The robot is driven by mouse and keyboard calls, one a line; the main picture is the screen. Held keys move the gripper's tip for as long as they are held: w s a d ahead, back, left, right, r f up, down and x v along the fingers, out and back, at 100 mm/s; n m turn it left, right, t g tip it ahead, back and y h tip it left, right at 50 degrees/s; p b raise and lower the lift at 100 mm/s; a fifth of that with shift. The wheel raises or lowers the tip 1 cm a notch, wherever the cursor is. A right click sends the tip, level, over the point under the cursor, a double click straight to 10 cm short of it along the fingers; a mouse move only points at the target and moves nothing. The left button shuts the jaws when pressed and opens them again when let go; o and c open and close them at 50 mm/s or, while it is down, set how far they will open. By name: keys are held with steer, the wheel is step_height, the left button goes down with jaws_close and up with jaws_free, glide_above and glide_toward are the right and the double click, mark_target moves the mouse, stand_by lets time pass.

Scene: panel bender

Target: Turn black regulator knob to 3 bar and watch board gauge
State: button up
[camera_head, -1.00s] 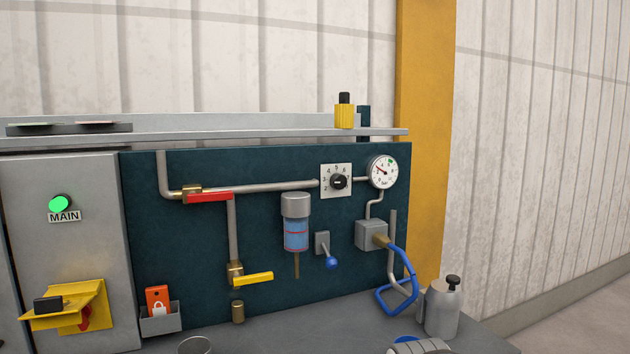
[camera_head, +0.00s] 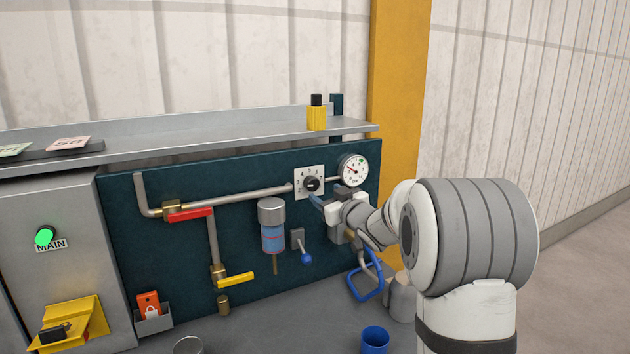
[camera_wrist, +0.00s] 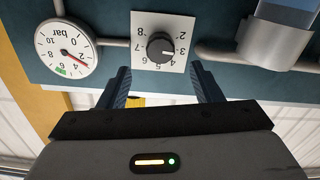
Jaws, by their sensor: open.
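The black regulator knob (camera_head: 311,184) sits on a white numbered plate (camera_head: 301,193) on the dark teal board. In the wrist view the knob (camera_wrist: 160,46) appears upside down, ahead of my fingers and between their lines. In the head view my gripper (camera_head: 318,201) is just below right of the plate.
A filter bowl (camera_head: 273,228) hangs left of the knob, near a blue-tipped lever (camera_head: 305,257). Pipes with a red handle (camera_head: 190,215) and a yellow handle (camera_head: 236,280) run along the board.

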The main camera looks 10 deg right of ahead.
mark_target(314, 185)
steer(key=p+x, duration=0.1)
steer(key=x, duration=0.5)
steer(key=shift+w+a+p, duration=0.1)
steer(key=shift+w+p, duration=0.3)
steer(key=shift+c, duration=0.5)
steer(key=c, duration=0.9)
